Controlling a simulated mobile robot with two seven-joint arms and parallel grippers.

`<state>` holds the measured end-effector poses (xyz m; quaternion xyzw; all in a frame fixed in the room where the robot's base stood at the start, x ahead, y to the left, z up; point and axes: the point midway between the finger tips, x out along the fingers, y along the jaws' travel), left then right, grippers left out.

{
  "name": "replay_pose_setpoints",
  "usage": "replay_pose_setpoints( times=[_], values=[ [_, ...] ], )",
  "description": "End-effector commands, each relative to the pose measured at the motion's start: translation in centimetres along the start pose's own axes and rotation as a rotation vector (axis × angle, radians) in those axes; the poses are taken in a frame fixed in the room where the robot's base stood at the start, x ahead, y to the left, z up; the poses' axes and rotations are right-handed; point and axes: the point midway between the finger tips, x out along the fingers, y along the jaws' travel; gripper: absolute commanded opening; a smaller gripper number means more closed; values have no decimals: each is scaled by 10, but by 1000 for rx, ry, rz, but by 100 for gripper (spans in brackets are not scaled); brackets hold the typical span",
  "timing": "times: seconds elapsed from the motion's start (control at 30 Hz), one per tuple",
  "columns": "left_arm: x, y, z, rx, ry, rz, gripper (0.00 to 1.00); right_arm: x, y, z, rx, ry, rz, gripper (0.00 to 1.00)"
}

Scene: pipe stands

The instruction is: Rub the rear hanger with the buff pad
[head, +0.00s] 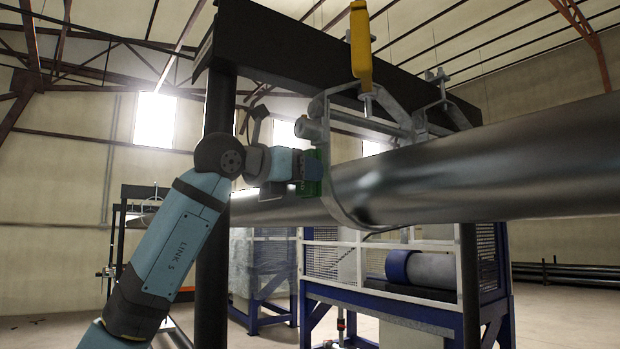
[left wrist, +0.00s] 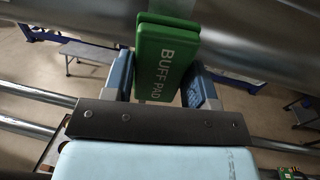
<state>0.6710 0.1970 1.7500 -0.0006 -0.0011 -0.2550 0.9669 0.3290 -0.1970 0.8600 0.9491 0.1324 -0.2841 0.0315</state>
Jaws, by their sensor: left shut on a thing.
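My left gripper (head: 304,172) is shut on the green buff pad (head: 314,173), beside a grey metal hanger (head: 326,163) that wraps the big dark pipe (head: 470,170). In the left wrist view the buff pad (left wrist: 168,58), lettered BUFF PAD, sits between the blue fingers of my left gripper (left wrist: 163,86). Its far end is at the pipe surface (left wrist: 60,45); I cannot tell whether it touches the hanger. A second hanger (head: 441,92) stands further along the pipe at the right. I cannot tell which one is the rear hanger. My right gripper is not in view.
A black overhead beam (head: 290,45) and dark post (head: 214,260) stand close to my left arm. A yellow object (head: 360,45) hangs above the nearer hanger. A blue-framed rack (head: 385,305) stands below the pipe. Open floor lies at the right.

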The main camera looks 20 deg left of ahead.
Motion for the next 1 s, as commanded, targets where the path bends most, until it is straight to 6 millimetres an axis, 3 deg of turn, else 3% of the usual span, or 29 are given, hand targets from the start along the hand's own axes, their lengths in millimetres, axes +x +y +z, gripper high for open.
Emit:
replay_pose_setpoints(
  times=[0.6, 0.93, 0.97, 1.0],
  values=[
    [-61, 9, 0, 1, -2, 1, 24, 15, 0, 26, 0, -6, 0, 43],
    [-66, 9, 1, 0, -1, -1, 24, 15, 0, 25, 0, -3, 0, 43],
    [-66, 9, 1, 0, -1, -1, 50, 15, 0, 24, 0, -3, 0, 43],
    [-66, 9, 1, 0, -1, -1, 41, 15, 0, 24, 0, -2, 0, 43]
  ],
)
